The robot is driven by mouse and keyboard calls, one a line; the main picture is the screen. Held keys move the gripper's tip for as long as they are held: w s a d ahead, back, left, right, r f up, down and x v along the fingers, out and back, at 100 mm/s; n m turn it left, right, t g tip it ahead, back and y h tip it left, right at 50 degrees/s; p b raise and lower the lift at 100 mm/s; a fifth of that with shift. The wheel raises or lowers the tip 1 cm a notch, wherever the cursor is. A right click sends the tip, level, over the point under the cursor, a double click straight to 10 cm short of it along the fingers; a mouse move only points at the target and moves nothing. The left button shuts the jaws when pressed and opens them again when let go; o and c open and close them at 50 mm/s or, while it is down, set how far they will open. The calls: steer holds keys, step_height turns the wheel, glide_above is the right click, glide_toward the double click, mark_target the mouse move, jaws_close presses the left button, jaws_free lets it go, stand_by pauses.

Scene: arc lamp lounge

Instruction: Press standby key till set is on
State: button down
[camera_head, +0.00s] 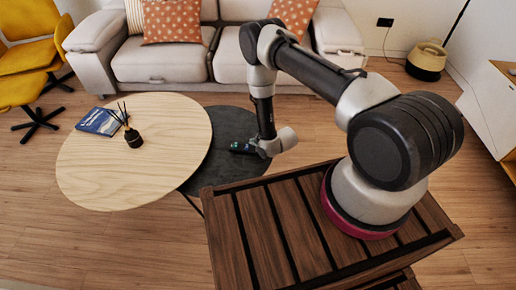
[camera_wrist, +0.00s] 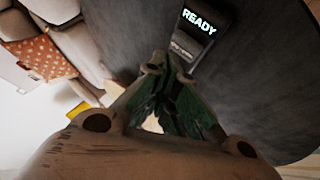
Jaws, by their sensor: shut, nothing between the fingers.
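A small black set (camera_wrist: 204,40) lies on the dark round table (camera_wrist: 265,85) in the wrist view. Its display (camera_wrist: 199,22) glows with the word READY. Below the display is a paler strip with small lettering, too blurred to read; I cannot tell if it is the standby key. My gripper (camera_wrist: 168,72) is shut and empty, its green-sided fingers pointing at the near end of the set. I cannot tell whether the tips touch it. In the head view my gripper (camera_head: 254,145) is low over the dark table (camera_head: 228,122), and the set is hard to make out there.
A light wooden round table (camera_head: 165,165) overlaps the dark one at left, holding a blue book (camera_head: 101,121) and a black reed diffuser (camera_head: 132,137). A pale sofa (camera_head: 160,62) with patterned cushions stands behind. A yellow chair (camera_head: 30,55) is at far left.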

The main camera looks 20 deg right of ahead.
steer(key=shift+f, duration=0.3)
steer(key=shift+f, duration=0.85)
stand_by(0.8)
steer(key=shift+r, duration=1.3)
steer(key=shift+r, duration=0.1)
steer(key=shift+r, duration=2.35)
